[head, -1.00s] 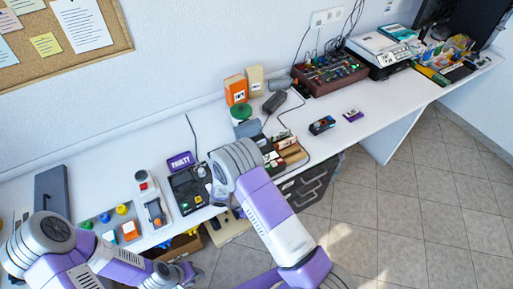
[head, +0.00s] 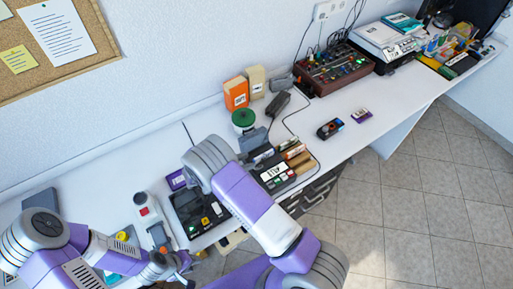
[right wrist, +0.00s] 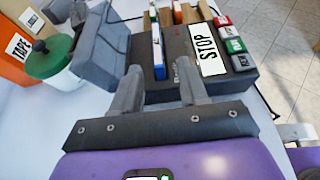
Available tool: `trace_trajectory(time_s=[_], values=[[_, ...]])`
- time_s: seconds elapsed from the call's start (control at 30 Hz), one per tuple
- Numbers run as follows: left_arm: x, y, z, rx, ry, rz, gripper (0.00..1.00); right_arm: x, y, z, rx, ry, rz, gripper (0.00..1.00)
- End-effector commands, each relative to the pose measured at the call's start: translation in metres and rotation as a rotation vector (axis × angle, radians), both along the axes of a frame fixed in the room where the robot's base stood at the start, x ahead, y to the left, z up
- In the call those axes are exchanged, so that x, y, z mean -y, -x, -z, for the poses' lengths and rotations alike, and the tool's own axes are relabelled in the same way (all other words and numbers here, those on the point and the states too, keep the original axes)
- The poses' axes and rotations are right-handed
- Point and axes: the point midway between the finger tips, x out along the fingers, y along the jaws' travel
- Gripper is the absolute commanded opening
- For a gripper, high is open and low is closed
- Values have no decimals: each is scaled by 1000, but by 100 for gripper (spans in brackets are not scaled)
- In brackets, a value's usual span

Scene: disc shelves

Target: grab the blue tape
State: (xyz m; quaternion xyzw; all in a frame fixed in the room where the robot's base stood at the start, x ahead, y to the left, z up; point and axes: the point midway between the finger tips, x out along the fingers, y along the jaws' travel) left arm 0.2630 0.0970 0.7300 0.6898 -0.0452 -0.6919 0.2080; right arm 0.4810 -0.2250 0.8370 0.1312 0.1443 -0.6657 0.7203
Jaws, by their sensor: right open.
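A narrow blue tape (right wrist: 158,52) stands upright in a dark rack (right wrist: 182,84) in the right wrist view, beside a white label reading STOP. My right gripper (right wrist: 158,88) is open, its two fingers spread just in front of the rack, with the blue tape beyond the gap between them. Nothing is between the fingers. In the head view the rack (head: 279,188) is on the desk and my right arm's wrist hides the right gripper; I cannot make out the blue tape there. My left gripper (head: 178,266) is low at the left by the desk's front edge, its jaws unclear.
A green-lidded jar (head: 243,119) and an orange box (head: 236,93) stand behind the rack. A grey, angled object (right wrist: 98,45) is close to the left finger. A black device (head: 197,212) lies left of the rack. Bare desk (head: 345,100) is to the right.

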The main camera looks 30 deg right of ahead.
Motion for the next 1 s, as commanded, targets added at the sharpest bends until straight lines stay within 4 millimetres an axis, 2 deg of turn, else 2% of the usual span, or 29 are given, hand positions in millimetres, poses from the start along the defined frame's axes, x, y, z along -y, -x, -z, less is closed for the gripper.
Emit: trace_trajectory(time_s=[0.37,0.63,0.9,1.0], values=[[0,0,2,-1,0,0,34,31,-2,10,-1,0,4,44],[0,0,4,0,0,0,34,68,-7,20,-2,-1,4,44],[0,0,4,0,0,0,34,73,-8,21,0,0,0,44],[0,0,4,0,0,0,34,73,-8,21,0,0,0,28]])
